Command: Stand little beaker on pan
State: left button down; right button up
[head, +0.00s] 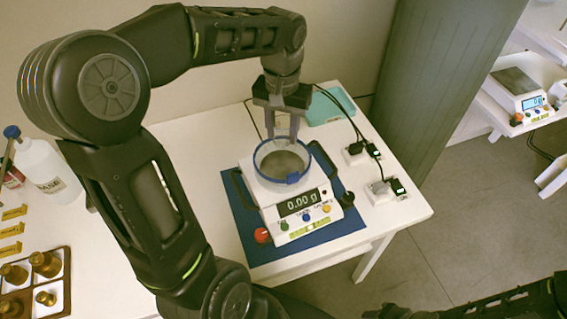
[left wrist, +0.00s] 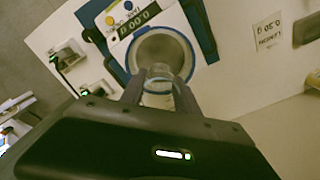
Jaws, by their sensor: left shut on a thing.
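The balance (head: 302,205) stands on a blue mat and its display reads 0.00 g. Its round grey pan (head: 284,166) sits inside a clear ring shield (head: 258,165) with a blue rim. The pan also shows in the left wrist view (left wrist: 160,46). My left gripper (head: 284,138) points down at the back edge of the ring. In the left wrist view it is shut on the little clear beaker (left wrist: 158,97), held between the fingers in front of the pan. In the head view the beaker cannot be made out clearly. My right gripper is out of view.
A teal tray (head: 328,108) lies behind the balance. Black adapters with cables (head: 372,150) sit to its right. The ring's raised rim surrounds the pan.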

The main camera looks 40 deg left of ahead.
pick_arm(q)
send_over(282, 167)
notch_tip(282, 167, down, 6)
jog(key=shift+f, duration=0.1)
jog(key=shift+f, duration=1.8)
jog(key=shift+f, duration=0.25)
jog(key=c, duration=0.9)
grip_release()
jog(key=shift+r, duration=0.1)
jog(key=shift+r, duration=0.1)
notch_tip(282, 167, up, 12)
jog(key=shift+r, duration=0.1)
